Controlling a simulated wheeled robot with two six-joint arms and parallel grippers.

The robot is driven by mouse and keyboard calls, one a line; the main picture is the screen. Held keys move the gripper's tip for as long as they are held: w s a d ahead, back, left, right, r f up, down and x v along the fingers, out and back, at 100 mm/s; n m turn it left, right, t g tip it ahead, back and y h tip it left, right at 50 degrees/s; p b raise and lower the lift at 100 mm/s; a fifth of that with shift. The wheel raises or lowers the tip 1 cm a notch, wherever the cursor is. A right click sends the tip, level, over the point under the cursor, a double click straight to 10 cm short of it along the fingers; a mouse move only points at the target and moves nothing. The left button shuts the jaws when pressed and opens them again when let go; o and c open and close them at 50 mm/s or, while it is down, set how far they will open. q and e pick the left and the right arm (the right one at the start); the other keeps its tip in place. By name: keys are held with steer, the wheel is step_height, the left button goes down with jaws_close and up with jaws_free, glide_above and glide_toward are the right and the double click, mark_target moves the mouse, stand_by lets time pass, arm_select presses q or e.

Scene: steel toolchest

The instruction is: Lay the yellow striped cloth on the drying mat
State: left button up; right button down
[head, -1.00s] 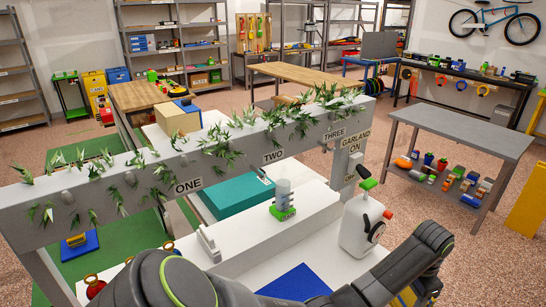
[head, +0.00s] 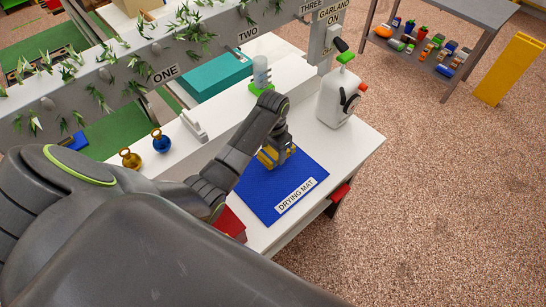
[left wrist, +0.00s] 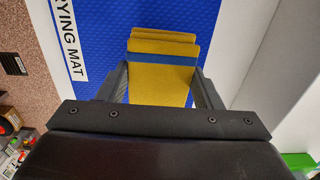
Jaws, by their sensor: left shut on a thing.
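The yellow striped cloth (head: 268,158) is a folded yellow piece with a blue stripe. It also shows between my fingers in the left wrist view (left wrist: 158,80). My left gripper (head: 275,153) is shut on it, over the far part of the blue drying mat (head: 299,170). The cloth is over the mat in both views; whether it touches the mat I cannot tell. The mat lies flat on the white bench top (head: 360,143) with its label at the near right edge. The gripper and forearm hide part of the cloth and mat. My right gripper is not in view.
A white jug (head: 337,100) with a green and black top stands beyond the mat. A green-based cylinder (head: 261,75) stands behind the arm. A gold ball (head: 130,158) and a blue ball (head: 161,142) are to the left. The grey garland beam (head: 200,55) crosses behind.

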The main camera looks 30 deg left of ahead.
mark_target(273, 158)
arm_select(q)
steer(key=shift+f, duration=2.2)
steer(key=shift+f, duration=0.1)
steer(key=o, duration=1.1)
steer(key=shift+c, duration=0.2)
step_height(273, 158, up, 12)
steer(key=shift+r+b, duration=0.15)
steer(key=shift+b, duration=0.35)
